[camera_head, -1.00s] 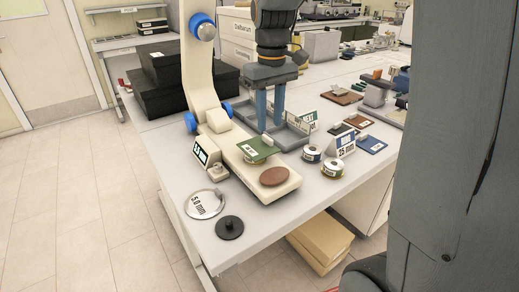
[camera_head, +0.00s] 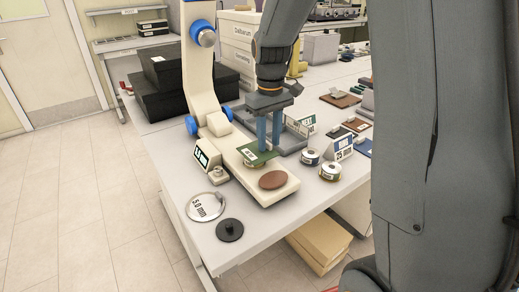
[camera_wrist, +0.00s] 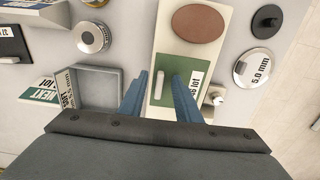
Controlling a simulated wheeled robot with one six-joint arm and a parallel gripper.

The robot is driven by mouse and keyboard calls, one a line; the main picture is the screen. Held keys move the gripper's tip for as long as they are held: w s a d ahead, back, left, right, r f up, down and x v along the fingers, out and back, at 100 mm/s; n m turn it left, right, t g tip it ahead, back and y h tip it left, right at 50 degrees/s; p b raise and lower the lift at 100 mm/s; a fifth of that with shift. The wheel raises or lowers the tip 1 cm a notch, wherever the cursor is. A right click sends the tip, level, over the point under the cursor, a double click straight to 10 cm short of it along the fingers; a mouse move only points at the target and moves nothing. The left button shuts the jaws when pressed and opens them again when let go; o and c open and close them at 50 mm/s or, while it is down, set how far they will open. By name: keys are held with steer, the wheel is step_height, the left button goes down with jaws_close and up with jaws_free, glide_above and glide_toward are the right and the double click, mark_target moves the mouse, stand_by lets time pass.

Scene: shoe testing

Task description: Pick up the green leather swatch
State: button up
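The green leather swatch (camera_head: 257,154) lies on the pale base of the testing stand, beside a round brown disc (camera_head: 272,180). In the wrist view the green swatch (camera_wrist: 187,54) has a white label and a small whitish tab (camera_wrist: 159,80) standing on it. My gripper (camera_head: 269,149) points down over the swatch's back right part. In the wrist view my gripper (camera_wrist: 160,76) is open, its two blue fingers apart with the tab between them. Whether the fingertips touch the swatch I cannot tell.
The stand's column (camera_head: 197,70) rises behind left. A grey tray (camera_head: 291,141) lies right of the fingers, with a NEXT sign (camera_head: 306,124) by it. A 5.0 mm ring (camera_head: 206,207) and a black weight (camera_head: 229,230) lie at front left.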

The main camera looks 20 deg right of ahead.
jaws_close()
